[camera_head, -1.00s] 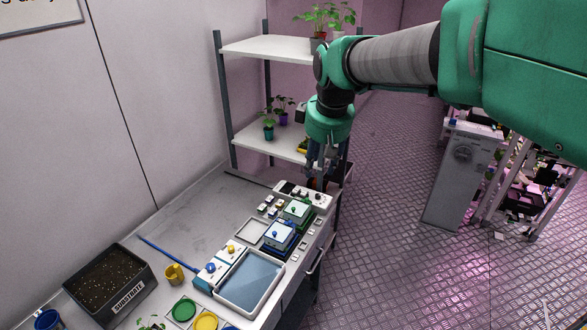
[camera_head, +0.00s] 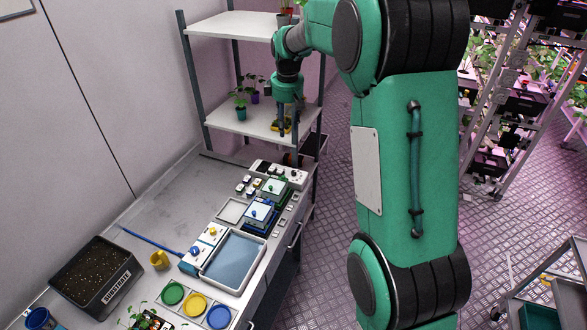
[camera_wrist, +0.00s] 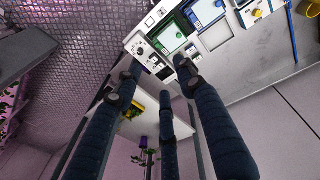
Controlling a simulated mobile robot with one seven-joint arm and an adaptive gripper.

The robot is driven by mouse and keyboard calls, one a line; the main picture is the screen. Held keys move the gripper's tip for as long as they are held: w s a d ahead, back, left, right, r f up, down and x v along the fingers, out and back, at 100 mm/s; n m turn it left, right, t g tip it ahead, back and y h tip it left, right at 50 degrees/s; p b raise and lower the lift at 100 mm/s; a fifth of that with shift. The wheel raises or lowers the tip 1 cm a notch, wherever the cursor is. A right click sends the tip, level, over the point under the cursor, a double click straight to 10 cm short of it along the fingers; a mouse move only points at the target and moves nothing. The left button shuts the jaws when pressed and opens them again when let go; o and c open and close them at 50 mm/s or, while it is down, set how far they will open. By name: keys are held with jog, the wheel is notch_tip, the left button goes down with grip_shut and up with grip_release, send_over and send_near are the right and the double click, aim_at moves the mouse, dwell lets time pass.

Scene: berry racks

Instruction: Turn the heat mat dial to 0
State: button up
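A white control box (camera_head: 285,172) with a dark panel and small round knobs stands at the far end of the bench. It also shows in the wrist view (camera_wrist: 147,48). I cannot tell which knob is the heat mat dial, and no dial setting is readable. My gripper (camera_head: 290,127) hangs in front of the middle shelf, above and apart from the far control box. In the wrist view its fingers (camera_wrist: 160,75) are spread with nothing between them.
Green (camera_head: 272,188) and blue (camera_head: 259,215) lidded boxes stand between the control boxes. A blue-grey tray (camera_head: 233,262) and a substrate crate (camera_head: 95,272) are nearer. A shelf rack (camera_head: 250,120) with potted plants rises behind. The left bench surface is largely clear.

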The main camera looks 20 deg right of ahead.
jog(key=w+d+f+n+g+p, duration=0.15)
jog(key=w+d+f, duration=0.25)
jog(key=w+f, duration=0.55)
jog(key=n+p, duration=0.3)
send_over(294, 172)
notch_tip(294, 172, down, 12)
jog(key=shift+w+f, duration=0.1)
jog(key=shift+w, duration=0.05)
notch_tip(294, 172, down, 14)
jog(key=shift+r+p, duration=0.1)
jog(key=shift+p, duration=0.45)
grip_shut()
